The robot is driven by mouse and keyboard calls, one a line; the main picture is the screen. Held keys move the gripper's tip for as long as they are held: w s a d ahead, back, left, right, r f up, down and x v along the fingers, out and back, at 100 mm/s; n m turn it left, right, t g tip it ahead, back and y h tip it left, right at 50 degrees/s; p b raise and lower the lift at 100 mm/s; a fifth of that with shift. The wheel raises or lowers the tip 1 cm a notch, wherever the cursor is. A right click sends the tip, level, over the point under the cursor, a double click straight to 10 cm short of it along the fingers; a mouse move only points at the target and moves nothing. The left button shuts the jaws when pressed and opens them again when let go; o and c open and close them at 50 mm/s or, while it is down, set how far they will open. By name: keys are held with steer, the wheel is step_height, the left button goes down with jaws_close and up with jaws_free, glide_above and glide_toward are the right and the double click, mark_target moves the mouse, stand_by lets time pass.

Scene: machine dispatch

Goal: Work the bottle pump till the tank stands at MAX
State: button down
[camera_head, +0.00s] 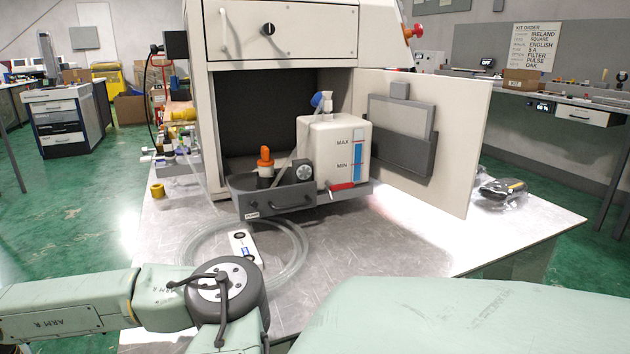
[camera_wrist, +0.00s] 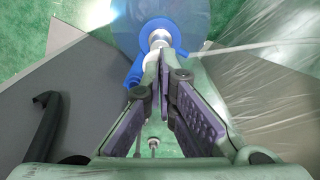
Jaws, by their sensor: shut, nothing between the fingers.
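In the head view the white tank (camera_head: 318,155) stands upright on a pulled-out grey tray in front of the cabinet opening. A blue and white fitting (camera_head: 322,100) tops the tank. In the wrist view a translucent blue bottle (camera_wrist: 124,27) shows at the top centre with a white pump neck (camera_wrist: 158,39). My gripper (camera_wrist: 163,62) is shut and empty, its fingertips close to the pump neck; I cannot tell whether they touch. The head view hides my gripper.
An orange-topped bottle (camera_head: 265,165) stands on the grey tray (camera_head: 280,200), left of the tank. The cabinet door (camera_head: 455,140) hangs open to the right. A clear hose (camera_head: 195,235) lies coiled on the metal table (camera_head: 400,245). A yellow part (camera_head: 157,190) sits at the table's left.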

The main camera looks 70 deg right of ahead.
steer(key=shift+s+f+b, duration=0.1)
steer(key=shift+f+b, duration=1.8)
steer(key=shift+f, duration=0.65)
steer(key=shift+r+p, duration=1.7)
steer(key=shift+r, duration=1.4)
steer(key=shift+r, duration=0.1)
steer(key=shift+r+p, duration=1.75)
steer(key=shift+r, duration=1.2)
steer(key=shift+f, duration=0.1)
